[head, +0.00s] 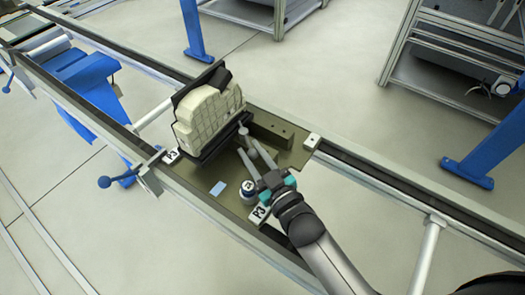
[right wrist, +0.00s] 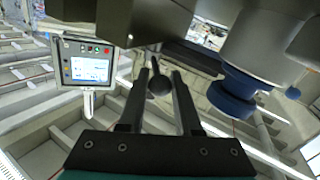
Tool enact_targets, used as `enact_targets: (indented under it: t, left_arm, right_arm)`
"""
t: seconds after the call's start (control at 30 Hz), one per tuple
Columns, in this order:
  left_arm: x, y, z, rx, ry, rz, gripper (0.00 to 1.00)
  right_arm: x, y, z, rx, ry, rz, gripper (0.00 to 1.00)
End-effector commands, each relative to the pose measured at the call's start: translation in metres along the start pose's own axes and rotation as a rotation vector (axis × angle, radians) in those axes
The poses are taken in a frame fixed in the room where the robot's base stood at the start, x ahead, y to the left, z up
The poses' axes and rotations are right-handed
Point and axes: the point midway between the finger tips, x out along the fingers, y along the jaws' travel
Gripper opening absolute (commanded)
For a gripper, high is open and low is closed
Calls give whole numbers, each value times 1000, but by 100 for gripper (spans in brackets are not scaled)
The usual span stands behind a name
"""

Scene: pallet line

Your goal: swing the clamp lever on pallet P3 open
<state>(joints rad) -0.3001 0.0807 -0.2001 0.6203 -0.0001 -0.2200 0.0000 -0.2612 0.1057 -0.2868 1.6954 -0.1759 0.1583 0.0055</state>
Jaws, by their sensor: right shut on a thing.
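Pallet P3 (head: 205,178) is an olive plate on the conveyor, with P3 labels at its corners. A pale ribbed block (head: 208,115) stands on it in a dark holder. My right gripper (head: 247,146) reaches over the pallet from the lower right, beside the block. In the right wrist view, a dark round knob (right wrist: 159,84), seemingly the clamp lever's end, sits between my right fingers. The gripper is shut on it. The rest of the lever is hard to make out. A round grey part (head: 247,190) sits below the gripper. My left gripper is not in view.
Conveyor rails (head: 100,120) run along both sides of the pallet. Blue posts (head: 195,32) stand beyond the far rail. A screen panel (right wrist: 86,64) shows in the right wrist view.

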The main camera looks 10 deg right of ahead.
Motion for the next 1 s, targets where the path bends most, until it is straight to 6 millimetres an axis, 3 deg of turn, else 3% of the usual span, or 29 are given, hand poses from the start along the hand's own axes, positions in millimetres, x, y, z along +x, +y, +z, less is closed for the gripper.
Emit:
enact_targets:
  t: [0.53, 0.57, 0.6, 0.8, 1.0]
  left_arm:
    - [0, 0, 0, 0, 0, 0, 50]
    - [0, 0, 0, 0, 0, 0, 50]
    - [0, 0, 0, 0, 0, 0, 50]
    - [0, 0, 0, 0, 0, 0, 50]
    - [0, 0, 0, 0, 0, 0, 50]
  right_arm:
    - [3, -5, -1, -1, -1, 2, 0]
    - [3, -5, -1, -1, 0, 2, 35]
    - [3, -5, -1, -1, 0, 2, 40]
    - [3, -5, -1, 0, 0, 2, 62]
    - [3, -5, -1, 0, 0, 2, 62]
